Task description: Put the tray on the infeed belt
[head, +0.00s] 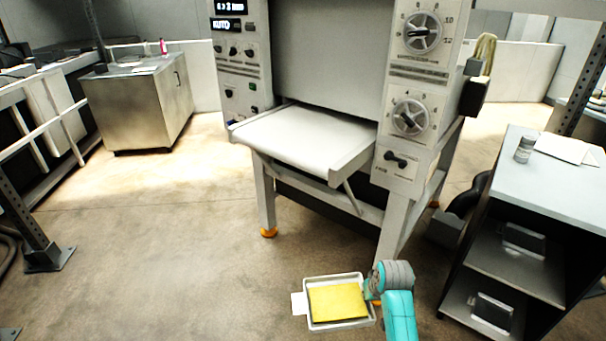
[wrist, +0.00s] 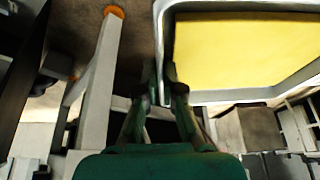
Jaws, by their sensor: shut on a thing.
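The tray (head: 312,322) is a shallow light-coloured tray with a flat yellow slab (head: 338,302) in it, at the bottom of the head view. In the wrist view the tray's rim (wrist: 225,96) and the yellow slab (wrist: 245,48) fill the upper right. In the head view my teal and grey arm comes in at the tray's right side and hides the fingers. The white infeed belt (head: 310,138) sticks out from the front of the roller sheeter (head: 325,50), beyond and above the tray in the picture.
A dark shelf cart (head: 553,175) with a jar and papers on top is at the right. A steel cabinet (head: 135,105) is at the far left. Open floor (head: 150,240) lies left of the tray.

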